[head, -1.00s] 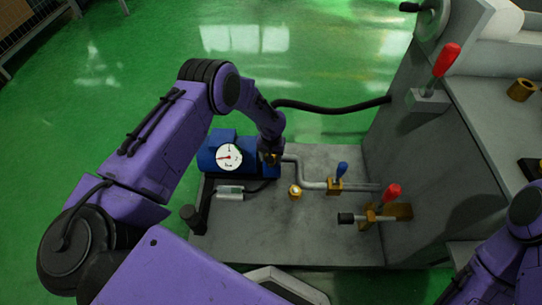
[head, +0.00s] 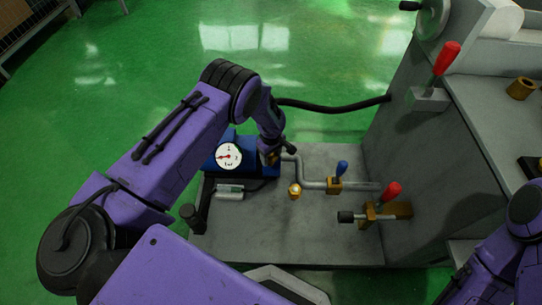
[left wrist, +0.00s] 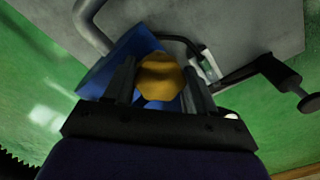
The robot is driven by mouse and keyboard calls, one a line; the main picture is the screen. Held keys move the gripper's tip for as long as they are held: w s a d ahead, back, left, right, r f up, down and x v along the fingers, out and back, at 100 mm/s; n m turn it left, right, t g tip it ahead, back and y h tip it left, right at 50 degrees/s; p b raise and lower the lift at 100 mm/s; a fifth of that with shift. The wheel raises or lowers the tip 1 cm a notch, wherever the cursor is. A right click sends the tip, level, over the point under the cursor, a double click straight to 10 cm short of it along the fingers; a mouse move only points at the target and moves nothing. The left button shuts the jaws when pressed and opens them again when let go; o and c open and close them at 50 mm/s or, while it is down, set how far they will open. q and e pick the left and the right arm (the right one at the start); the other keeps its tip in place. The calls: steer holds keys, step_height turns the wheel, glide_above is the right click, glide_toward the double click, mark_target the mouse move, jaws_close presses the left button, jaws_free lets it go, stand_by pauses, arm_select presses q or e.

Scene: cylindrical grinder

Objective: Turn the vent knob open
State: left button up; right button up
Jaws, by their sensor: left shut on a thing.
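The brass vent knob (left wrist: 160,78) is an eight-sided yellow-brown knob on the blue pump body (left wrist: 122,62) in the left wrist view. My left gripper (left wrist: 162,84) has one finger on each side of the knob and is shut on it. In the head view the left gripper (head: 270,157) is at the right end of the blue pump (head: 213,158), beside the white round gauge (head: 228,156). There the wrist hides most of the knob. My right arm shows only at the lower right, with its gripper out of view.
A grey pipe (head: 305,179) runs right from the pump to a blue-handled valve (head: 340,175). A brass fitting (head: 295,190) and a red-handled valve (head: 385,205) stand on the grey base plate (head: 270,240). A black hose (head: 335,109) arcs behind. The machine wall (head: 415,160) rises on the right.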

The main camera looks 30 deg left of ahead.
mark_target(272, 156)
arm_select(q)
steer(key=shift+s+d+f+n, duration=0.1)
steer(key=shift+d+n, duration=0.05)
steer(key=shift+n, duration=0.85)
steer(key=shift+d, duration=0.1)
steer(key=o, duration=1)
steer(key=shift+r, duration=0.25)
step_height(272, 156, up, 10)
steer(key=p, duration=0.2)
steer(key=shift+p, duration=0.35)
